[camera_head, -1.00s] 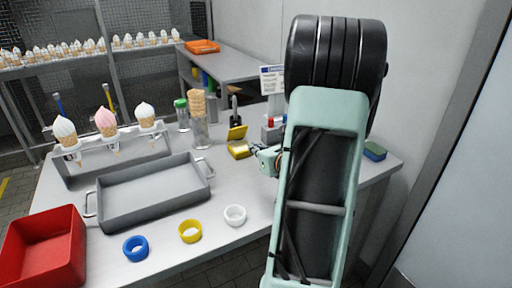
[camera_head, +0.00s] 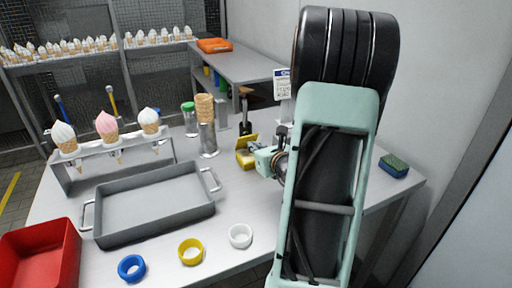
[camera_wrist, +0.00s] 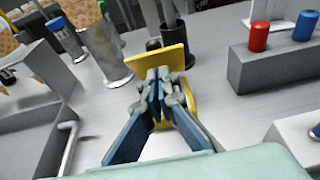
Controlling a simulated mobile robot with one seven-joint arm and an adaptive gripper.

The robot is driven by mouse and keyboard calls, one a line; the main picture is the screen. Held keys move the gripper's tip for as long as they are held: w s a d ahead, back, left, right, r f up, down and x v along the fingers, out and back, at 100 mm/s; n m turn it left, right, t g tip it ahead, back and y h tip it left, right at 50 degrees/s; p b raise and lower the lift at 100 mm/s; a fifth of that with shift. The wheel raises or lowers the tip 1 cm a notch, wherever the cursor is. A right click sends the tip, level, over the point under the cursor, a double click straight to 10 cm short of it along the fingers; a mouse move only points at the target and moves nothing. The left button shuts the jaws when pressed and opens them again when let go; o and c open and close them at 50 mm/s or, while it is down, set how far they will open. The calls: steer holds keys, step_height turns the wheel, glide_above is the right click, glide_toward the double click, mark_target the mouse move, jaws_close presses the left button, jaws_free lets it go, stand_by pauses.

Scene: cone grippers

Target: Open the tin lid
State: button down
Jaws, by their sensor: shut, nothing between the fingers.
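The yellow tin (camera_head: 246,158) stands on the table in the head view. Its lid (camera_head: 247,141) is raised and tilted up from the body. In the wrist view the lid (camera_wrist: 152,63) rises just beyond my fingertips, and part of the tin's body (camera_wrist: 189,96) shows right of the fingers. My gripper (camera_wrist: 160,74) is shut and empty, in front of the tin and covering much of it. I cannot tell whether the fingertips touch the tin or lid. In the head view my arm hides some of the table right of the tin.
A grey tray (camera_head: 150,205), a cone holder with several cones (camera_head: 108,125) and a metal cup with stacked cones (camera_head: 206,138) stand left of the tin. A grey block with red and blue pieces (camera_wrist: 270,68) is at right. Coloured rings (camera_head: 190,251) lie near the front.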

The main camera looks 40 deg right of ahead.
steer(key=shift+w+r, duration=0.2)
steer(key=shift+w, duration=0.2)
steer(key=shift+d+r+p, duration=0.15)
steer(key=shift+r+p, duration=0.05)
steer(key=shift+p, duration=0.4)
steer(key=shift+w+g+p, duration=0.15)
steer(key=shift+g+p, duration=0.15)
steer(key=shift+p, duration=0.05)
